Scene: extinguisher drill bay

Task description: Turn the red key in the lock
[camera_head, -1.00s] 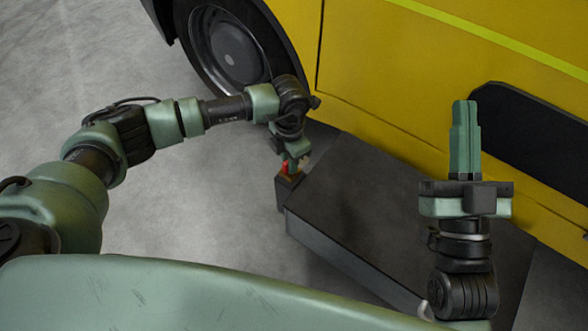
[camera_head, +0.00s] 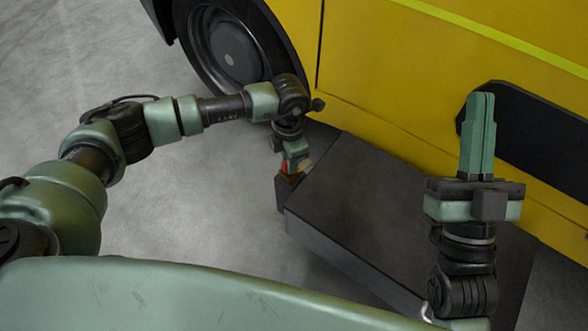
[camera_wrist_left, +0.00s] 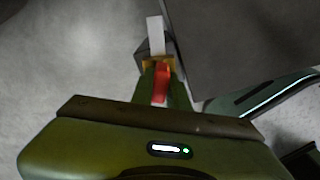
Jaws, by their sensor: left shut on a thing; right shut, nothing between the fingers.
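Beyond the key is a brass-coloured piece (camera_wrist_left: 157,62) on a small dark block, seemingly the lock; the key's tip is hidden. The block (camera_head: 285,193) also shows below the gripper in the head view. My right gripper (camera_head: 480,98) is shut and empty, pointing up above the platform's right part.
The dark platform (camera_head: 370,210) fills the middle of the floor, right of the key. A yellow vehicle (camera_head: 400,90) with a black wheel (camera_head: 228,50) stands behind. A pale strip (camera_wrist_left: 154,36) rises beyond the lock. Grey floor is clear on the left.

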